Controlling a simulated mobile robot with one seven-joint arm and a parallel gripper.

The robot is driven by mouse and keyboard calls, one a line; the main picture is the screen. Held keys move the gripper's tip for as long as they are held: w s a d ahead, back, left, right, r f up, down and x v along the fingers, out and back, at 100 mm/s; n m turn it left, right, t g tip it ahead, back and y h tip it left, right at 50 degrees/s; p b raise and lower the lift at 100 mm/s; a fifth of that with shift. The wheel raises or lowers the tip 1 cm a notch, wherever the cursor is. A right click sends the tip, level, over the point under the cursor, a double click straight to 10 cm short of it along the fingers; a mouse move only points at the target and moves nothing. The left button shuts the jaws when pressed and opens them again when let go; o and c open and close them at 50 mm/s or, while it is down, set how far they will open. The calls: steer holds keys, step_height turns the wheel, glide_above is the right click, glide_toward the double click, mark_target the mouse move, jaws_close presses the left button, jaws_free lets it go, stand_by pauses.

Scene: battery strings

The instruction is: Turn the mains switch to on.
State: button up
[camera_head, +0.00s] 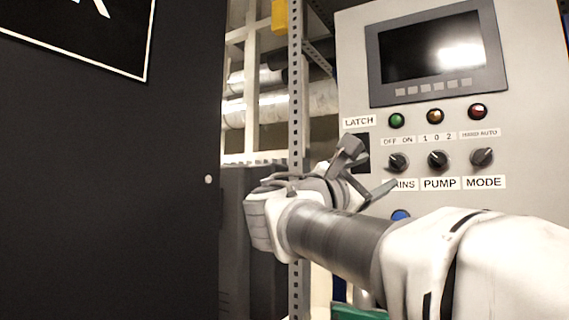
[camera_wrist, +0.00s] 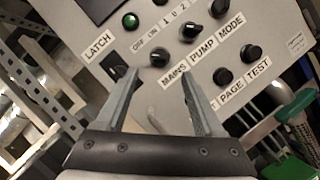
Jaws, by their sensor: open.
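The mains switch (camera_head: 399,162) is a black rotary knob on the grey control panel, below the words OFF and ON and above the MAINS label. Its pointer looks turned to the upper left, toward OFF, but it is small. In the wrist view the mains switch (camera_wrist: 159,57) lies just beyond the fingertips, about midway between them. My gripper (camera_head: 373,167) is open and empty, in front of the panel and left of the knob in the head view. In the wrist view both fingers of my gripper (camera_wrist: 160,76) show apart, not visibly touching the knob.
The pump knob (camera_head: 438,160) and mode knob (camera_head: 482,158) sit close to the right. Three lamps and a dark screen (camera_head: 438,55) are above. A dark latch opening (camera_head: 361,150) is left of the knob. A perforated metal post (camera_head: 296,120) and black cabinet (camera_head: 110,180) stand left.

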mark_target(393, 163)
steer(key=p+x, duration=0.1)
steer(key=x, duration=0.7)
steer(key=shift+d, duration=0.15)
jaws_close()
